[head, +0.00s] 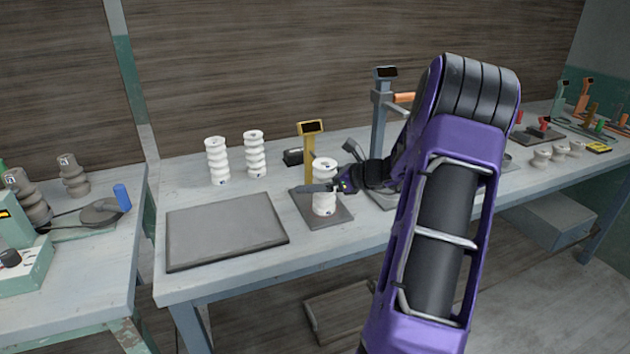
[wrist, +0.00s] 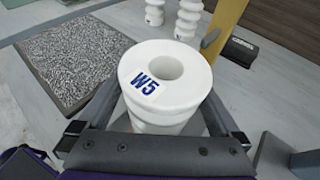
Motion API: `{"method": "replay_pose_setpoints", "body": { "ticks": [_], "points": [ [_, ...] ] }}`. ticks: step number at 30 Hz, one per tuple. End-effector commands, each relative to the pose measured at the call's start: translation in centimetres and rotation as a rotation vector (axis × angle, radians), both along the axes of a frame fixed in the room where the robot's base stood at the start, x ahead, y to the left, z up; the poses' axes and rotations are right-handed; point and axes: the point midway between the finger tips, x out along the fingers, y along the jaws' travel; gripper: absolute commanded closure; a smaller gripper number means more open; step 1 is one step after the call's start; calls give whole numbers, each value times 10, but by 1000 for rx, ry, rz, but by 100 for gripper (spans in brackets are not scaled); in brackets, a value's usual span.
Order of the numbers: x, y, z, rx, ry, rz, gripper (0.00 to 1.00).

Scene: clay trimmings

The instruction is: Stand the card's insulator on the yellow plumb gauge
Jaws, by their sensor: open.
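A white ribbed insulator (head: 324,172) marked W5 stands upright on the grey base plate of the yellow plumb gauge (head: 309,152), in front of its post. In the wrist view I see the insulator's top (wrist: 190,65) with its round hole and blue W5. My gripper (head: 322,187) is open, with a finger on either side of the insulator; I cannot tell whether either finger touches it. Two more white insulators, one on the left (head: 217,160) and one on the right (head: 255,154), stand upright at the back of the bench. I cannot make out a card.
A flat grey mat (head: 225,230) lies empty on the bench, left of the gauge. A small black box (head: 293,156) sits behind it. A tall grey stand (head: 379,110) with an orange handle rises to the right. Darker insulators (head: 73,177) stand on the left bench.

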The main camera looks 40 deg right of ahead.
Motion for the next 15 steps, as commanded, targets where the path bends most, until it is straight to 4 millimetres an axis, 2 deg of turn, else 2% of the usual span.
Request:
{"method": "replay_pose_setpoints", "body": {
  "ticks": [5,15],
  "points": [
    [-11,-6,9,-2,-1,-2,0],
    [-72,-33,37,-3,0,-3,0]
  ]
}}
